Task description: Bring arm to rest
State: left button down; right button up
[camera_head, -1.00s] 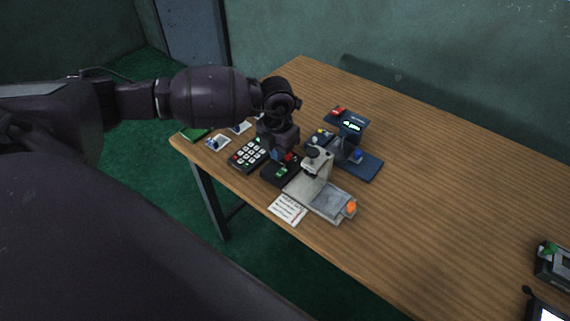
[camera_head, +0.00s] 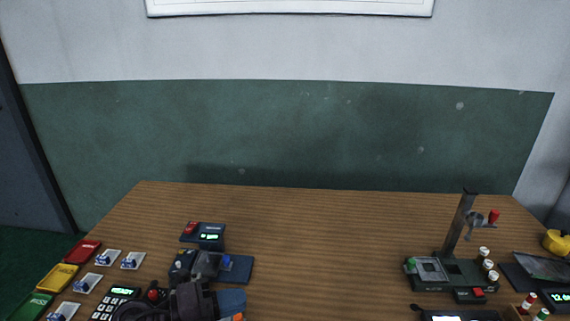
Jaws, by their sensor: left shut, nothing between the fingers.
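My left gripper (camera_head: 192,300) is at the bottom left of the head view, over the cluster of devices on the wooden table (camera_head: 320,240). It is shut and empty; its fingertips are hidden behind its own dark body. Its arm comes in from the bottom edge. My right gripper is not in view.
A blue device with a lit green display (camera_head: 208,236) stands behind the gripper. Coloured trays (camera_head: 58,278), small cards (camera_head: 132,260) and a keypad (camera_head: 112,305) are to its left. A dark stand (camera_head: 458,235) is at the right. The table's middle is clear.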

pick_arm(q)
jog(key=w+a+r+n+t+y, duration=0.2)
jog(key=a+r+n+t+y, duration=0.3)
jog(key=n+t, duration=0.75)
jog(key=s+a+f+n+g+y, duration=0.35)
jog(key=a+f+n+y, duration=0.35)
jog(key=a+n+y, duration=0.45)
jog(key=s+a+f+n+g, duration=0.1)
jog(key=s+f+n+g, duration=0.4)
jog(key=s, duration=0.6)
jog(key=s+a+f+n+g, duration=0.1)
jog(key=s+f+n+g, duration=0.1)
jog(key=s+f+g, duration=0.65)
jog(key=w+f+t, duration=0.5)
jog(key=f+t, duration=0.2)
jog(key=t, duration=0.2)
jog(key=shift+w, duration=0.25)
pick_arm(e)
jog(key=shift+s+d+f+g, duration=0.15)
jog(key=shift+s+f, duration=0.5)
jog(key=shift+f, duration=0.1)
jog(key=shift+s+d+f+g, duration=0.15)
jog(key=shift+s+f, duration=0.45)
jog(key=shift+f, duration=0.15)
